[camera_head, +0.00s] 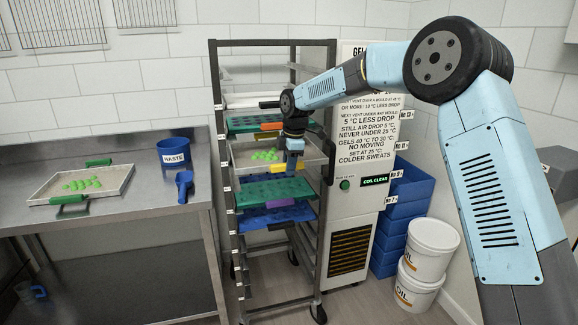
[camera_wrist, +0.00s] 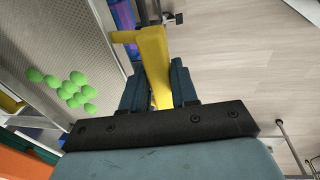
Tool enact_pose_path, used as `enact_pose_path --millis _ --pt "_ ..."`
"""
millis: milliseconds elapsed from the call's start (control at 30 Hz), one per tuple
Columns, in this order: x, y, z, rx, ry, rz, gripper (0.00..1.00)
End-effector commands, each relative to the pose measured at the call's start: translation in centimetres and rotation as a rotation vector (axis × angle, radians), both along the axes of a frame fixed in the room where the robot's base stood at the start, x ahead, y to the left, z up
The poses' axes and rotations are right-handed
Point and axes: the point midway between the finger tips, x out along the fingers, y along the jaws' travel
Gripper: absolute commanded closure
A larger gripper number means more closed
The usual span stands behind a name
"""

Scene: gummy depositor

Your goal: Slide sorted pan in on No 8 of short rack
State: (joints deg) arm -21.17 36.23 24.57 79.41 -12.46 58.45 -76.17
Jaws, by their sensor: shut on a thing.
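The steel pan (camera_head: 240,157) holds a cluster of green gummies (camera_head: 264,155) and lies level between the uprights of the rack (camera_head: 219,110). Its yellow handle (camera_head: 287,168) faces the front. My gripper (camera_head: 294,160) is shut on that handle. In the wrist view the yellow handle (camera_wrist: 153,68) is between my fingers, with the pan's perforated floor (camera_wrist: 60,40) and gummies (camera_wrist: 72,88) to the left. I cannot tell how deep the pan sits or read the small slot labels on the rack's left upright.
A blue tray (camera_head: 262,219) is lower. Another gummy pan (camera_head: 110,188) with green handles, a blue WASTE tub (camera_head: 174,152) and a scoop (camera_head: 184,182) stand on the steel table. White buckets (camera_head: 432,242) stand right.

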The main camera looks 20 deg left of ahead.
Motion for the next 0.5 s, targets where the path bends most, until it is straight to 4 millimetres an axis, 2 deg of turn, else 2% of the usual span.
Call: enact_pose_path --millis 467,500 --pt "0.02 0.02 -0.29 0.001 -0.002 0.000 1.00" --pt "0.02 0.02 -0.29 0.001 -0.002 0.000 0.71"
